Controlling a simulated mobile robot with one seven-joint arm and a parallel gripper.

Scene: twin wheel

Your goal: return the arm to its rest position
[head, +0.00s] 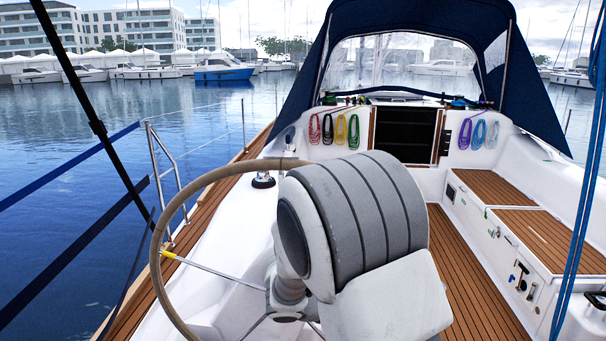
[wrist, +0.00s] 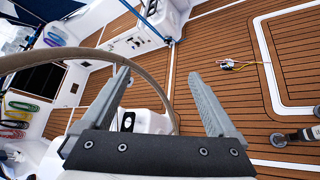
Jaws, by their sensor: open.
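My gripper (wrist: 158,75) is open, its two grey fingers wide apart with nothing between them that I can see held. The brown steering wheel rim (wrist: 90,52) curves behind the left finger in the wrist view; I cannot tell whether they touch. In the head view the wheel rim (head: 165,215) stands upright at the left, and my grey and white arm (head: 355,205) is raised in front of its right part. The gripper itself does not show in the head view; the arm's bulk hides much of the wheel.
Teak deck (head: 470,290) lies open to the right of my arm. White benches with teak seats (head: 540,235) line the right side. A blue rope (head: 585,180) hangs at the right. A small coloured item (wrist: 235,64) lies on the deck. Coiled ropes (head: 354,131) hang by the dark hatch (head: 405,135).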

